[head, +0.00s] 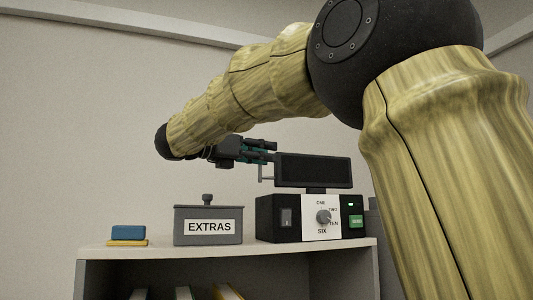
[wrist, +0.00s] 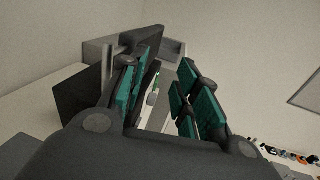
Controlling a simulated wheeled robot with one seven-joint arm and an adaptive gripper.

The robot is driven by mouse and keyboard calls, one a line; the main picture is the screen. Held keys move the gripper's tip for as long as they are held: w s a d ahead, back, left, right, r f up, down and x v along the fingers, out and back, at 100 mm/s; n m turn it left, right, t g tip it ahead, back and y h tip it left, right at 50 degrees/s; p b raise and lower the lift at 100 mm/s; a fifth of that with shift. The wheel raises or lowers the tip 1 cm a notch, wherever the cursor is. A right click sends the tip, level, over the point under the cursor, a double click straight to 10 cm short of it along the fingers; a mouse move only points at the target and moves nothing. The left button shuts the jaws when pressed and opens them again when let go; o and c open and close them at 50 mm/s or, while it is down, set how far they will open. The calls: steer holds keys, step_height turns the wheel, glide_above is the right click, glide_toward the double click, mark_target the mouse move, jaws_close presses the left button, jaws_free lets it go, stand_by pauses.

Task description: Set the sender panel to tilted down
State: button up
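The sender is a black box (head: 264,218) on the shelf top, with a white dial plate, a rocker switch and a green button. Its dark panel (head: 313,170) stands above it on a short mount and looks nearly upright. A thin pale bracket (head: 264,173) shows at the panel's left edge. My gripper (head: 262,150) is at the panel's upper left, level with its top edge; whether it touches cannot be told. In the wrist view the teal-padded fingers of my gripper (wrist: 168,84) are apart, and the dark panel (wrist: 142,38) shows behind the left finger.
A grey lidded box marked EXTRAS (head: 208,226) stands left of the sender. A blue block (head: 128,232) lies on a yellow one (head: 127,243) farther left. The shelf top (head: 160,250) is bare between them. Binders (head: 183,293) stand below.

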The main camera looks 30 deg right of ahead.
mark_target(259, 166)
steer(key=w, duration=0.1)
steer(key=w+d+f, duration=0.1)
steer(key=w, duration=0.1)
steer(key=w+d+f+p, duration=0.1)
steer(key=w, duration=0.1)
steer(key=shift+w+d+f, duration=0.15)
steer(key=shift+w, duration=0.05)
steer(key=shift+w+d+f, duration=0.15)
steer(key=shift+d, duration=0.15)
steer(key=shift+w+d, duration=0.1)
steer(key=shift+w, duration=0.05)
steer(key=shift+c, duration=0.6)
steer(key=shift+w, duration=0.15)
steer(key=c, duration=0.4)
jaws_close()
steer(key=shift+s, duration=0.3)
steer(key=o, duration=0.5)
jaws_free()
steer(key=shift+a, duration=0.2)
steer(key=shift+w, duration=0.1)
